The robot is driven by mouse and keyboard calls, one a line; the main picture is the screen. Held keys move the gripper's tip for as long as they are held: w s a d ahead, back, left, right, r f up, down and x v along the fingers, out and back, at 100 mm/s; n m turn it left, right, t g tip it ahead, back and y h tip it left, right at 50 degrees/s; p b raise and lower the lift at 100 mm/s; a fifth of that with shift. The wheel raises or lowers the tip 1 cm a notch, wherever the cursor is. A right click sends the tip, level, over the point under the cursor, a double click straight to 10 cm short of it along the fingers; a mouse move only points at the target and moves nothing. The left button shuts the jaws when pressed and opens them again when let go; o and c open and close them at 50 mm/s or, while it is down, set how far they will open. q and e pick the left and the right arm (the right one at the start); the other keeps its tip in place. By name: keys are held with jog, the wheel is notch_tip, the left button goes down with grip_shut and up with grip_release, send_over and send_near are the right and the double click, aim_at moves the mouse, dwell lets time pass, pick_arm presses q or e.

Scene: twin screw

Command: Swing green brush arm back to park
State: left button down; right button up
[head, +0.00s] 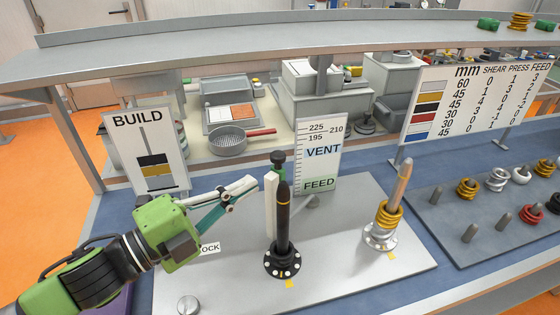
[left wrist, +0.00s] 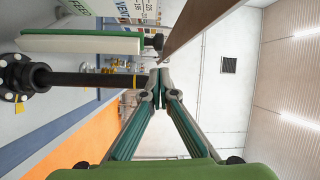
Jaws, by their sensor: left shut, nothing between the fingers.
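My left gripper (head: 254,183) is shut and empty, just left of the bar's upper end. In the left wrist view its fingertips (left wrist: 159,75) meet beyond the end of the black shaft (left wrist: 95,80). I cannot tell whether they touch the bar. My right gripper is not in view.
A second shaft with yellow rings (head: 387,218) stands to the right on the grey plate (head: 340,262). The BUILD sign (head: 146,150) and VENT/FEED sign (head: 321,152) stand behind. A board of pegs and rings (head: 500,222) lies right. A shelf (head: 230,50) spans above.

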aim_at(279, 165)
pick_arm(q)
jog(key=p+x, duration=0.3)
jog(key=x, duration=0.4)
jog(key=shift+w+d+r, duration=0.2)
jog(key=shift+d, duration=0.1)
jog(key=shift+w+d+f+p, duration=0.15)
jog(key=shift+w+d+p, duration=0.15)
jog(key=shift+w+d, duration=0.1)
jog(key=shift+a, duration=0.25)
